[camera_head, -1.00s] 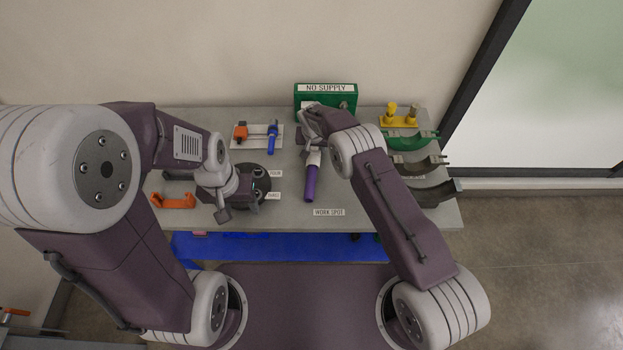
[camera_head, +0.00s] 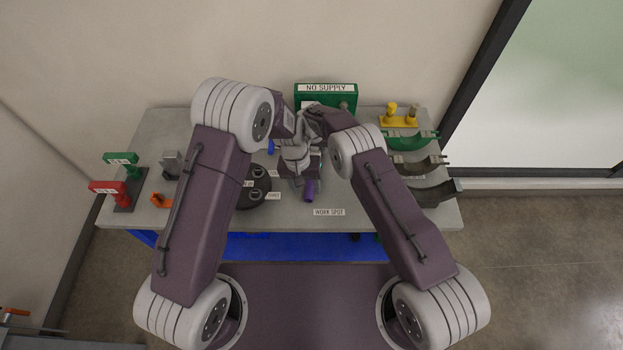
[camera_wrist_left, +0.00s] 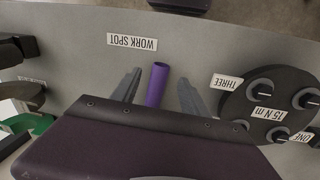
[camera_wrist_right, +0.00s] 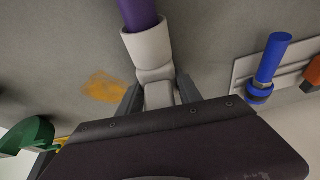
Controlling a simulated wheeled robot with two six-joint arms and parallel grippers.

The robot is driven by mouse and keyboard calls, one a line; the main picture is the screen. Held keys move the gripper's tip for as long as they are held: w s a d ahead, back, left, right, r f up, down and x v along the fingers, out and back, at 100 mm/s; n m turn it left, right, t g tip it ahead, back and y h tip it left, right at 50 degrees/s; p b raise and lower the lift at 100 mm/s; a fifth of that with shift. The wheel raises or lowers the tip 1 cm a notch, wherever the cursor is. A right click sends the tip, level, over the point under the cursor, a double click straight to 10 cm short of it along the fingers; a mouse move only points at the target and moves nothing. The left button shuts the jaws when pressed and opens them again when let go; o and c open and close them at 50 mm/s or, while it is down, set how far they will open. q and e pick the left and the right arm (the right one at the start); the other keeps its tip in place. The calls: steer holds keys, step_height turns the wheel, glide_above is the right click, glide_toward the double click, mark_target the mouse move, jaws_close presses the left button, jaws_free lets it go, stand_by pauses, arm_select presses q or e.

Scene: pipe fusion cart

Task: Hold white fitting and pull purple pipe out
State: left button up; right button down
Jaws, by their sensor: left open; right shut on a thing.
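The purple pipe (camera_head: 309,188) lies on the table, its free end toward the front. In the left wrist view the purple pipe (camera_wrist_left: 157,84) shows between the two spread fingers of my left gripper (camera_wrist_left: 158,95), which is open and apart from it at the sides. In the right wrist view the white fitting (camera_wrist_right: 150,55) has the purple pipe (camera_wrist_right: 138,12) in its socket. My right gripper (camera_wrist_right: 158,95) is shut on the white fitting's narrower end. In the head view my left gripper (camera_head: 300,180) is over the pipe and hides most of it and the fitting.
A round dark plate with bolts (camera_wrist_left: 275,85) stands beside the pipe. A blue tool (camera_wrist_right: 268,65) sits on a white board nearby. A green box labelled NO SUPPLY (camera_head: 345,103) is at the back. Curved green and grey holders (camera_head: 435,190) line the right side. The table front near WORK SPOT is clear.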

mark_target(308, 196)
arm_select(q)
steer(key=shift+d+f, duration=0.15)
steer(key=shift+f, duration=1)
steer(key=shift+d+f, duration=0.15)
steer(key=shift+f, duration=1)
jaws_close()
